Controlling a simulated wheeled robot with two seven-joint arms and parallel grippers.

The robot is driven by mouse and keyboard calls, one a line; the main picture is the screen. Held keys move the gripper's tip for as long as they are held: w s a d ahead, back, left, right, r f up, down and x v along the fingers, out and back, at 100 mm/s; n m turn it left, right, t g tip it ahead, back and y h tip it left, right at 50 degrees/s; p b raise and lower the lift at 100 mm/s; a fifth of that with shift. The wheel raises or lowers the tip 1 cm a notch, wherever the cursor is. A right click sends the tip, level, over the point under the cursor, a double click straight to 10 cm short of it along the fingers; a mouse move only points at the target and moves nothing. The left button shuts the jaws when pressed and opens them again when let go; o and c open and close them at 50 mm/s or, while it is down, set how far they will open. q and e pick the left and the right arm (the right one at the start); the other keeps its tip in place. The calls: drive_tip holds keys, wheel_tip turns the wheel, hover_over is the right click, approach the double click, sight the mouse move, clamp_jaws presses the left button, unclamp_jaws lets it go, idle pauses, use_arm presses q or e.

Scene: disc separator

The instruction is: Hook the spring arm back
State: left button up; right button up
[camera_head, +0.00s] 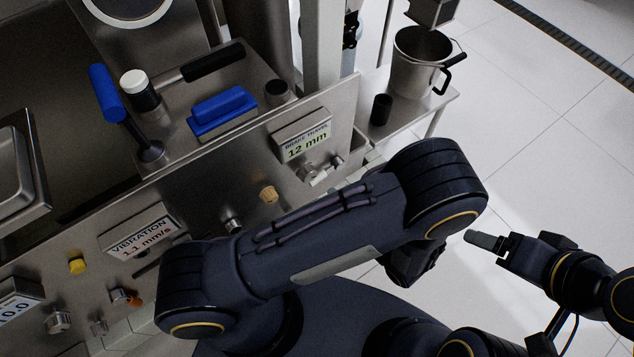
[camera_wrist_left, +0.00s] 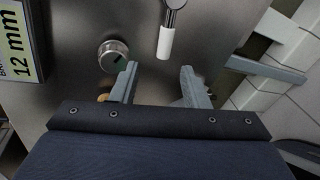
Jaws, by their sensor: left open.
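In the left wrist view my left gripper (camera_wrist_left: 159,70) is open, with nothing between its fingers. A white-handled metal lever (camera_wrist_left: 166,40) hangs on the steel panel just beyond the gap between the fingertips, apart from them. It also shows in the head view (camera_head: 319,177), below the brake travel display. I cannot tell whether this lever is the spring arm. A round metal knob (camera_wrist_left: 113,54) is beside the left finger. In the head view my left gripper is hidden behind my own arm. My right gripper (camera_head: 484,241) is at the right over the floor; its finger gap is not clear.
The brake travel display (camera_head: 304,142) reads 12 mm. A metal bucket (camera_head: 420,65) is on the side shelf. The floor at the right is clear.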

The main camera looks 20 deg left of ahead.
sight(327, 171)
use_arm(q)
drive_tip(key=w+a+f+m+b, duration=0.1)
drive_tip(key=w+a+f, duration=0.1)
drive_tip(key=w+a, duration=0.2)
drive_tip(key=shift+w+a+f+t, duration=0.25)
drive_tip(key=shift+w+a+t, duration=0.15)
drive_tip(key=shift+a, duration=0.5)
drive_tip(key=shift+c, duration=0.3)
clamp_jaws()
